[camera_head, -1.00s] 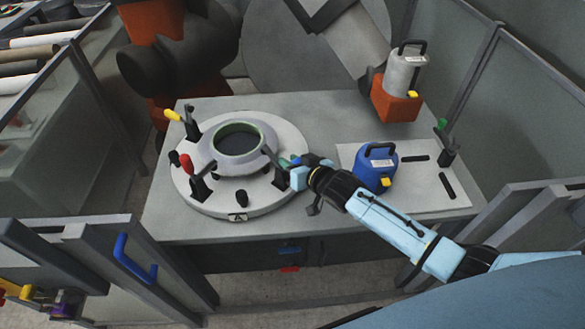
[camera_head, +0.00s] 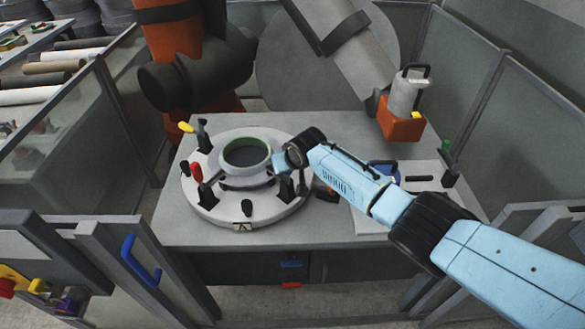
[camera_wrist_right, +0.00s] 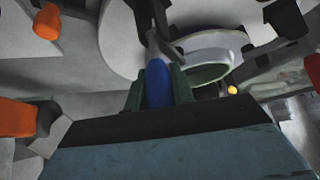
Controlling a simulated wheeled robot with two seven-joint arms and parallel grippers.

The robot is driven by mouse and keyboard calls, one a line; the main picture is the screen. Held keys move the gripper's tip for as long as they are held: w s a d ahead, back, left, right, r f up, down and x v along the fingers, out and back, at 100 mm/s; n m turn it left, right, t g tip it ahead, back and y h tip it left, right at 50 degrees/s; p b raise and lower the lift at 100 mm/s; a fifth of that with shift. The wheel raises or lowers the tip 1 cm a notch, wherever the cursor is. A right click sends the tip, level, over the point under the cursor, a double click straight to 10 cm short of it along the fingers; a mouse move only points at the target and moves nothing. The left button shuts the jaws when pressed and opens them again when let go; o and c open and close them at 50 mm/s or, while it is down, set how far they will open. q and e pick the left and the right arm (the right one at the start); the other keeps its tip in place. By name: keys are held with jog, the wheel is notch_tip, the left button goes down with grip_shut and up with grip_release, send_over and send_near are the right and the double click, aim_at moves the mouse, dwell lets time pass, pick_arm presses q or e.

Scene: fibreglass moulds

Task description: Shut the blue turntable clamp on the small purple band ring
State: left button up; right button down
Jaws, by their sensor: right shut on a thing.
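The blue clamp handle (camera_wrist_right: 158,85) lies between the two green fingers of my right gripper (camera_wrist_right: 158,76), which is shut on it. In the head view my right wrist covers the handle and fingertips (camera_head: 283,163) at the right side of the turntable (camera_head: 212,207). The wrist view shows the ring (camera_wrist_right: 207,50) close beside the handle. My left gripper is out of view.
A red-handled clamp (camera_head: 196,172) and a yellow-handled clamp (camera_head: 187,127) stand on the turntable's left side. A blue container (camera_head: 383,168) is partly hidden behind my right arm. A grey and orange container (camera_head: 402,122) stands at the back right. Glass side panels bound the table.

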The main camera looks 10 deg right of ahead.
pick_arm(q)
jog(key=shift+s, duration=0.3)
pick_arm(e)
jog(key=shift+a+f, duration=0.1)
jog(key=c, duration=1.2)
grip_release()
jog(key=shift+w, duration=0.1)
jog(key=shift+p+v, duration=0.45)
jog(key=shift+v, duration=0.4)
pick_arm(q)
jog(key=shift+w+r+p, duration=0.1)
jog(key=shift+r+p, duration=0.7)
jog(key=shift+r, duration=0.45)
pick_arm(e)
jog(key=shift+v, duration=5.85)
